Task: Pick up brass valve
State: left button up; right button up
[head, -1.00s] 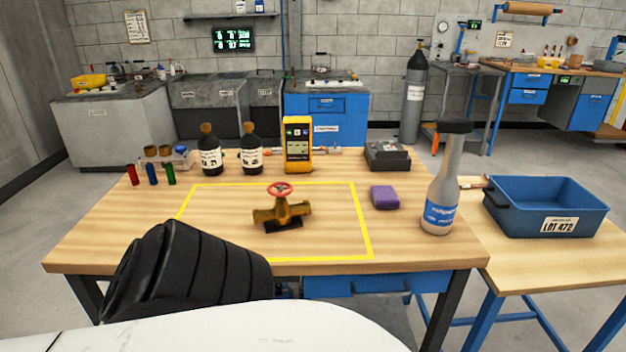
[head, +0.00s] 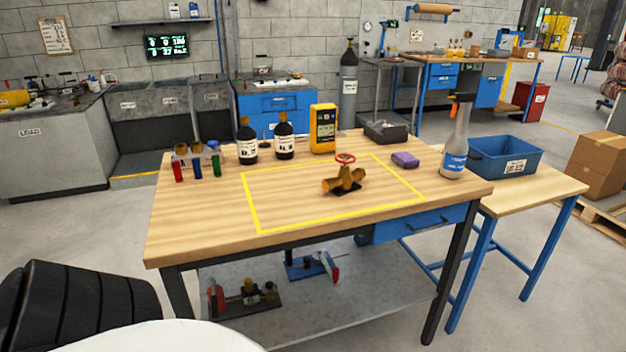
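The brass valve (head: 344,179) sits on the wooden workbench (head: 205,232), inside a yellow taped rectangle (head: 262,215). It has a brass body with a red round handwheel on top, and a small dark pad shows under it. Nothing touches it. A black ribbed part of my arm shows at the lower left, well short of the bench. Neither of my grippers is in view.
Dark bottles (head: 247,140), a yellow meter (head: 323,128) and small coloured vials (head: 197,166) stand along the bench's back. A purple block (head: 405,159) and spray bottle (head: 455,145) are right of the valve. A blue bin (head: 492,158) stands on the side table. The bench's front left is clear.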

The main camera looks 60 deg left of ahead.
aim_at(342, 185)
jog(key=u, duration=1.6)
